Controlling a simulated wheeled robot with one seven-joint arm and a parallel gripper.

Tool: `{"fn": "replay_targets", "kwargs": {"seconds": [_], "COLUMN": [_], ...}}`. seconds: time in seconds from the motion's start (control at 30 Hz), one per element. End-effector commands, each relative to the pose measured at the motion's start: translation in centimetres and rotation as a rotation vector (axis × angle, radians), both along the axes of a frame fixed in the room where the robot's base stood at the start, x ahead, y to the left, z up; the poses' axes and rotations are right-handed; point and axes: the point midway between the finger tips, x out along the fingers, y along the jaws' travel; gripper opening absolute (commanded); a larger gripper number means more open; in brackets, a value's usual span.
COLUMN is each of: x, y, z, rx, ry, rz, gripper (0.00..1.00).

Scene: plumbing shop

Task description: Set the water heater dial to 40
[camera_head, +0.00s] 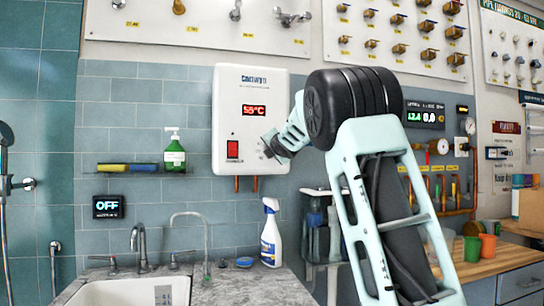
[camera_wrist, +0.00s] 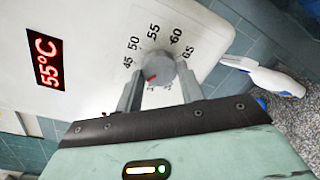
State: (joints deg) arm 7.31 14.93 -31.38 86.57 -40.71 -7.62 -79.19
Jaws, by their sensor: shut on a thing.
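The white water heater (camera_head: 228,84) hangs on the tiled wall, and its red display (camera_head: 255,110) reads 55°C. The same display (camera_wrist: 45,59) shows at the left of the wrist view. The round grey dial (camera_wrist: 157,64) sits on the heater's front, with printed numbers including 45, 50, 55 and 60 around it. A red mark shows on its lower left side. My gripper (camera_wrist: 160,76) is shut on the dial, one finger on each side. In the head view, my gripper (camera_head: 273,147) reaches the heater's lower right and hides the dial.
A red switch (camera_head: 233,148) is left of my gripper, and copper pipes (camera_head: 246,184) run below the heater. A spray bottle (camera_head: 271,233) stands on the counter beneath, right of the sink (camera_head: 130,292). A green soap bottle (camera_head: 174,156) stands on the shelf at left.

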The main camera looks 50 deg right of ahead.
Motion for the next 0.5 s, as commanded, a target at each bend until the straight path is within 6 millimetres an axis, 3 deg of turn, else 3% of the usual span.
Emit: {"fn": "replay_targets", "kwargs": {"seconds": [0.5], "x": [0.08], "y": [0.05], "z": [-0.16], "rx": [-0.042], "ry": [0.030], "rz": [0.001], "gripper": [0.15]}}
